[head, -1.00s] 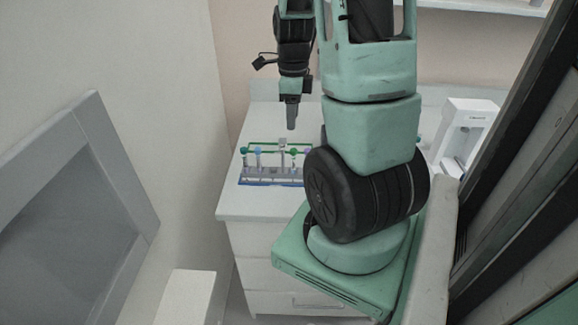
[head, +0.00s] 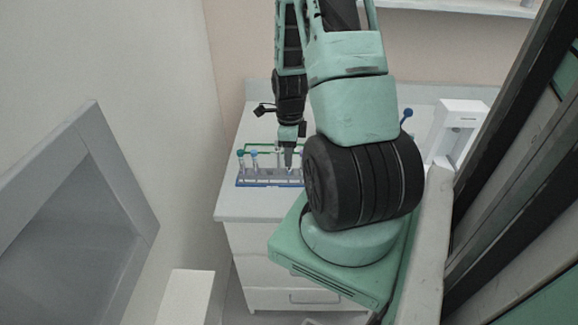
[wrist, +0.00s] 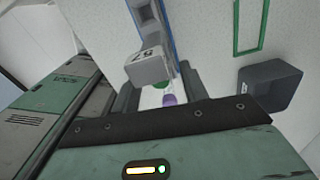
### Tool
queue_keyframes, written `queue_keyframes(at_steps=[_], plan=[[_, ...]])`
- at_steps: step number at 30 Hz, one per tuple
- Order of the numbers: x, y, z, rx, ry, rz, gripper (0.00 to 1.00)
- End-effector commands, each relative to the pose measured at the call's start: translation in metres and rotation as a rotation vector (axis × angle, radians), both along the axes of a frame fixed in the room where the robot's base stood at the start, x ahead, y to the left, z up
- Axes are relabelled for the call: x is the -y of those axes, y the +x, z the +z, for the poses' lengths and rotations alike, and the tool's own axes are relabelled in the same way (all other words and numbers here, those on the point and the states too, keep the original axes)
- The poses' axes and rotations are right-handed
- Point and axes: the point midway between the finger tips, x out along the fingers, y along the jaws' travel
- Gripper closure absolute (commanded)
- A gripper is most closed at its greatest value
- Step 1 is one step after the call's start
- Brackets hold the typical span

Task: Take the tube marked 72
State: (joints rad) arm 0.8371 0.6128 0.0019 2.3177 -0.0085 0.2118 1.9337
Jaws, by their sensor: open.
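A rack of tubes (head: 245,183) stands on the white counter in the head view; a teal-topped and a blue-topped tube show at its left. My gripper (head: 288,166) points down over the rack's right part and hides tubes behind it. In the wrist view my gripper (wrist: 157,82) is open. A white block-shaped cap (wrist: 148,68) with dark digits lies at the fingertips; the digits are tilted and I cannot read them surely. I cannot tell whether the fingers touch any tube.
A green frame (head: 262,145) lies behind the rack; a dark grey block (wrist: 268,86) shows right of the fingers in the wrist view. A white machine (head: 458,130) stands at the counter's right. A blue-topped item (head: 407,113) shows beside my arm. The counter's left front is clear.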

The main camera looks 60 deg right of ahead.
Motion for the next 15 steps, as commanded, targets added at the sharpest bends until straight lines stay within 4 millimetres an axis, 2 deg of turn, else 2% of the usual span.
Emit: queue_keyframes(at_steps=[9, 10, 14, 15], plan=[[0.0002, 0.0001, -0.0056, 0.001, -0.001, -0.001, 0.56], [0.0002, 0.0001, -0.0056, 0.001, -0.001, -0.001, 0.59], [0.0001, 0.0, -0.0054, 0.0, -0.001, -0.001, 0.95], [0.0002, 0.0001, -0.0054, 0.0, -0.001, -0.001, 0.95]])
